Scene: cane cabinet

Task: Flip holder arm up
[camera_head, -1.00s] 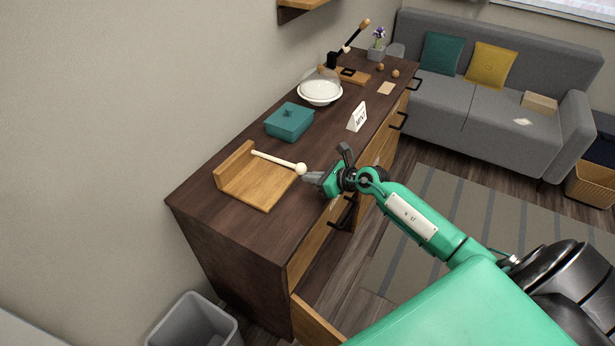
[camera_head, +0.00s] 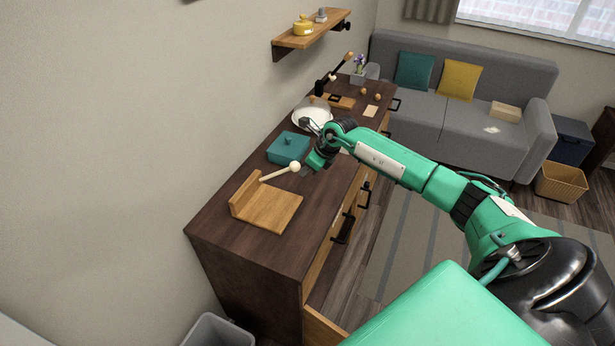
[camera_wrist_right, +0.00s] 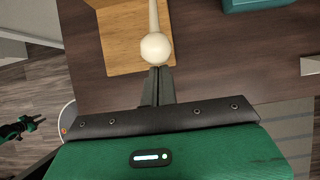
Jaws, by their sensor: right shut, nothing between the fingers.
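The wooden holder (camera_head: 266,209) stands at the near end of the dark cabinet top. Its cream holder arm (camera_head: 277,173) starts at the end of the upright board and slopes up to a ball tip (camera_head: 296,167), raised off the base. My right gripper (camera_wrist_right: 158,76) is shut and empty. In the wrist view its fingertips are right by the ball (camera_wrist_right: 156,48); I cannot tell whether they touch. In the head view the fingertips are largely hidden beside the ball. A small green and black gripper, likely my left (camera_wrist_right: 20,128), shows far off in the wrist view.
A teal lidded box (camera_head: 288,148) sits just beyond the holder. Behind it are a white dish (camera_head: 312,118) and a second wooden stand (camera_head: 340,101). A wall shelf (camera_head: 310,38) hangs above. A drawer (camera_head: 322,328) stands open at the near end.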

